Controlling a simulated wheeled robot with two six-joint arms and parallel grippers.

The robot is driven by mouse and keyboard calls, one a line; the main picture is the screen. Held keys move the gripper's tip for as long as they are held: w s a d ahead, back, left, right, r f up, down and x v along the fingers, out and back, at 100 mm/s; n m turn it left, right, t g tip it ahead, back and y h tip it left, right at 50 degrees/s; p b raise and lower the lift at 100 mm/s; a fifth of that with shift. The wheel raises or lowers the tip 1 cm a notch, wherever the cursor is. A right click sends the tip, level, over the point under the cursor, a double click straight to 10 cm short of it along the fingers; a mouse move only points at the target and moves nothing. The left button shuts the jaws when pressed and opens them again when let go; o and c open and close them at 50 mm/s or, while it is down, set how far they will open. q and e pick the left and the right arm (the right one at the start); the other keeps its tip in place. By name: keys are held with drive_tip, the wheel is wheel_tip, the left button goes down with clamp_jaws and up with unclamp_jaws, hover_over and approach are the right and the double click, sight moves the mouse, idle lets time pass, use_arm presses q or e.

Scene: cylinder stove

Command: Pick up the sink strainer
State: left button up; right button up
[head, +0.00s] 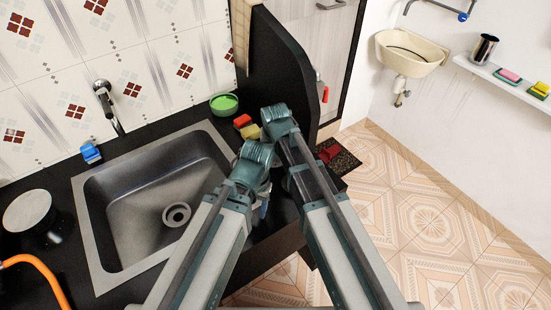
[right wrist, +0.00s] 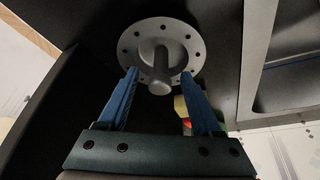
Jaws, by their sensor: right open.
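The sink strainer (right wrist: 138,52) is a grey metal disc with a ring of small holes and a central knob. In the right wrist view it lies on the black countertop beside the sink. My right gripper (right wrist: 159,72) is open, its two blue fingers reaching to the strainer's near rim, on either side of the knob. Whether the fingers touch it I cannot tell. In the head view my arms hide the strainer.
The steel sink (head: 135,220) with its round drain is set in the black counter. Red and yellow sponges (head: 249,131) and a green bowl (head: 224,104) stand behind my arms. A black partition (head: 278,65) rises at the counter's end. A lidded pot (head: 28,211) stands at left.

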use_arm(q)
drive_tip(key=shift+r, duration=0.1)
use_arm(e)
clamp_jaws()
drive_tip(key=shift+r, duration=0.15)
wheel_tip(320, 180, up, 10)
drive_tip(key=p, duration=1)
use_arm(q)
wheel_tip(320, 180, up, 10)
